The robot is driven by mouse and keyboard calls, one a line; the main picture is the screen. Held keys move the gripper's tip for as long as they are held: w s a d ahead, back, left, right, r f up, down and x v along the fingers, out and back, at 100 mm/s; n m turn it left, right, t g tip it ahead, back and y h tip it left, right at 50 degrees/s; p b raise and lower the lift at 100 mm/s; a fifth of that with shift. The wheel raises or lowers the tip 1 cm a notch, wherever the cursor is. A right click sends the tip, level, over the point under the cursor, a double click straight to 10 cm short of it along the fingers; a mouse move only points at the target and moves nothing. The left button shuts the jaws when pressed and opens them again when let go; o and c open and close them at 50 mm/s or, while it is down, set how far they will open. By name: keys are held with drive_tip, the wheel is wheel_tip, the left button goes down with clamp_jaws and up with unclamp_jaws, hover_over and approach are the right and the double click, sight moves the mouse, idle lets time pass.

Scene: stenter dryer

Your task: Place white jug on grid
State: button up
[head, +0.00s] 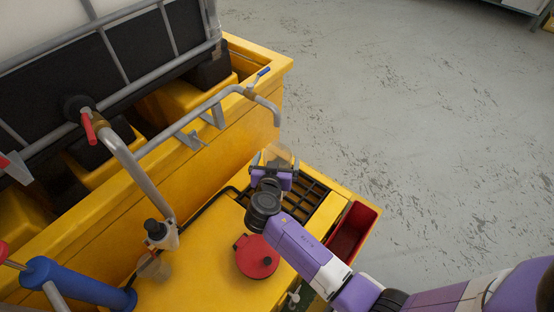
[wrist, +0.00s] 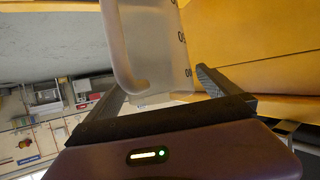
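The white jug (head: 279,154) is translucent and sits at my gripper (head: 272,168), over the far end of the dark grid (head: 312,192) in the head view. In the wrist view the jug (wrist: 155,45) has dark scale marks and its handle on the left. It stands between the two fingers of my gripper (wrist: 160,88), which appear closed on it. My gripper and arm hide part of the grid and the jug's lower part. I cannot tell whether the jug touches the grid.
A grey pipe (head: 215,98) bends down just behind the jug. A red-lidded pot (head: 257,258) stands on the yellow top near my arm. Another translucent vessel (head: 154,267) is under the left pipe. A red bin (head: 352,232) hangs at the right edge.

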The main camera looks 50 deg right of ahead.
drive_tip(key=shift+a+r, duration=0.1)
drive_tip(key=shift+r, duration=0.1)
drive_tip(key=p+v, duration=0.1)
drive_tip(key=v, duration=0.9)
drive_tip(key=s+a+f+n+t+y, duration=0.2)
drive_tip(key=s+a+n+y, duration=0.2)
drive_tip(key=s+a, duration=0.3)
drive_tip(key=s+a+f+n+t+y, duration=0.1)
drive_tip(key=s+a+f+n+y, duration=0.25)
drive_tip(key=s+a, duration=0.35)
drive_tip(key=s+r+n+t+y, duration=0.2)
drive_tip(key=s+r, duration=0.4)
drive_tip(key=r, duration=0.4)
drive_tip(key=s+r+n+t+y, duration=0.2)
drive_tip(key=s+r, duration=0.4)
drive_tip(key=r, duration=0.4)
drive_tip(key=shift+s+r+t, duration=0.25)
drive_tip(key=shift+s+t, duration=0.05)
drive_tip(key=shift+t, duration=0.2)
